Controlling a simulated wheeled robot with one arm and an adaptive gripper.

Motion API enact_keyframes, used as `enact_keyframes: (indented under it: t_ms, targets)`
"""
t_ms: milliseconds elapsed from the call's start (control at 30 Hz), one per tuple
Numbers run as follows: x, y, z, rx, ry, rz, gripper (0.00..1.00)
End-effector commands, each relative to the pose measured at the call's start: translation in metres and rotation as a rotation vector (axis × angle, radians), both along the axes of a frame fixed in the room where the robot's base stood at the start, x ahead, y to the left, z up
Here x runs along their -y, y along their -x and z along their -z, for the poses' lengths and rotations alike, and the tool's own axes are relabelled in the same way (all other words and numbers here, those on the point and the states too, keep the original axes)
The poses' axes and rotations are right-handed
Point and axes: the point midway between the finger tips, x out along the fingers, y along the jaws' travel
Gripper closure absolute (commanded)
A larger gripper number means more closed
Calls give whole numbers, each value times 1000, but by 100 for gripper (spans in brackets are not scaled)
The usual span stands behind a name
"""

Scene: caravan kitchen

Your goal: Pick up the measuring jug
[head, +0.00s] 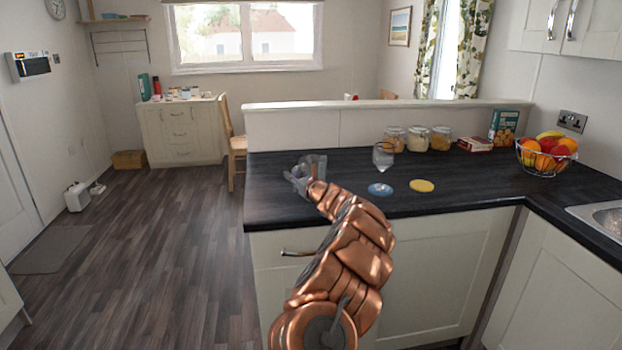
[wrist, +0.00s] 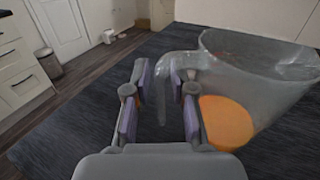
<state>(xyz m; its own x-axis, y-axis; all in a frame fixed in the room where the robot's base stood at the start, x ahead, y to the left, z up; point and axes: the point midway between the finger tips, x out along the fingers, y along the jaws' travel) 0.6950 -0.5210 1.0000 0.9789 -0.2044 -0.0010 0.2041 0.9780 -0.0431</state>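The measuring jug (wrist: 262,82) is clear and wide-rimmed, and fills the right of the wrist view. Its handle (wrist: 164,88) hangs between the two purple-padded fingers of my gripper (wrist: 160,108). The fingers stand apart, with gaps beside the handle, so my gripper is open around it. In the head view my gripper (head: 314,168) is over the left end of the dark counter, and the jug there is hard to tell apart from it. An orange patch (wrist: 226,122) shows by the right finger, low against the jug; I cannot tell what it is.
A low wall (head: 290,127) runs behind. The floor (head: 150,240) at left is mostly clear.

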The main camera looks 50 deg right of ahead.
Motion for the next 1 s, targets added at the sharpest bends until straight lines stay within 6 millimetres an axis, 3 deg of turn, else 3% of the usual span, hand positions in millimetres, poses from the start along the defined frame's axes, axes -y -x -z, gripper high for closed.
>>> enact_keyframes:
  t_ms: [200,433,1000]
  targets:
    - [0,0,0,0,0,0,76]
    - [0,0,0,0,0,0,100]
    - [0,0,-1,1,1,0,100]
